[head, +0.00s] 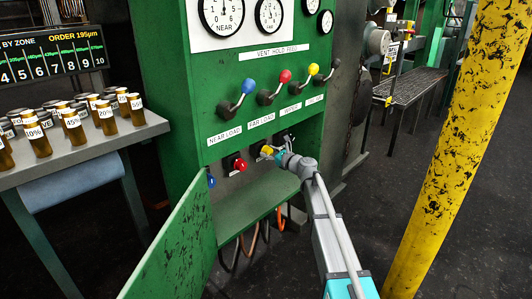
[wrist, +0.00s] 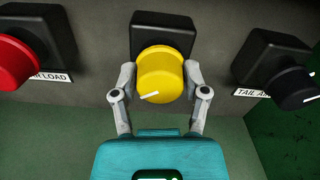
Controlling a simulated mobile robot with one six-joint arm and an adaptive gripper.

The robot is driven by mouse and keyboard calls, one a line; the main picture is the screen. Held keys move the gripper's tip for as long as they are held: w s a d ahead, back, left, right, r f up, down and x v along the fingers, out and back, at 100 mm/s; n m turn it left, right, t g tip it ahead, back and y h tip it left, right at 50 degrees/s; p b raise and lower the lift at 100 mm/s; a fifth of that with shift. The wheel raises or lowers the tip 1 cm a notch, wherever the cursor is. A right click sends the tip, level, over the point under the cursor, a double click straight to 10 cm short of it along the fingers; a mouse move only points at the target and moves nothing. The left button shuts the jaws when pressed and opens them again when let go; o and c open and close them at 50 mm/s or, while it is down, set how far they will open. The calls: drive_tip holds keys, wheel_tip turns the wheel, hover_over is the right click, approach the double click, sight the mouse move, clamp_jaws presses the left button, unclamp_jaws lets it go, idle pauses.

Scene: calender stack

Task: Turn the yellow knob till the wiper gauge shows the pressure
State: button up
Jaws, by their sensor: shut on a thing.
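The yellow knob (wrist: 160,72) sits on a black block inside the open green cabinet. Its white pointer line slants near its lower edge in the wrist view. My gripper (wrist: 160,84) is shut around the knob, one finger on each side. In the head view my gripper (head: 274,154) reaches into the cabinet, and a bit of the yellow knob (head: 266,150) shows beside it. Gauges with white dials (head: 221,12) show at the top of the green panel, partly cut off. I cannot tell which one is the wiper gauge.
A red knob (wrist: 16,62) is to the left and a black knob (wrist: 297,88) to the right of the yellow one. The open cabinet door (head: 180,248) swings out at the lower left. A yellow post (head: 462,140) stands at the right. Levers (head: 238,96) stick out above.

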drive_tip(key=shift+w+n, duration=0.1)
drive_tip(key=shift+n, duration=0.4)
drive_tip(key=o, duration=1.1)
drive_tip(key=shift+o, duration=0.2)
drive_tip(key=v, duration=1.2)
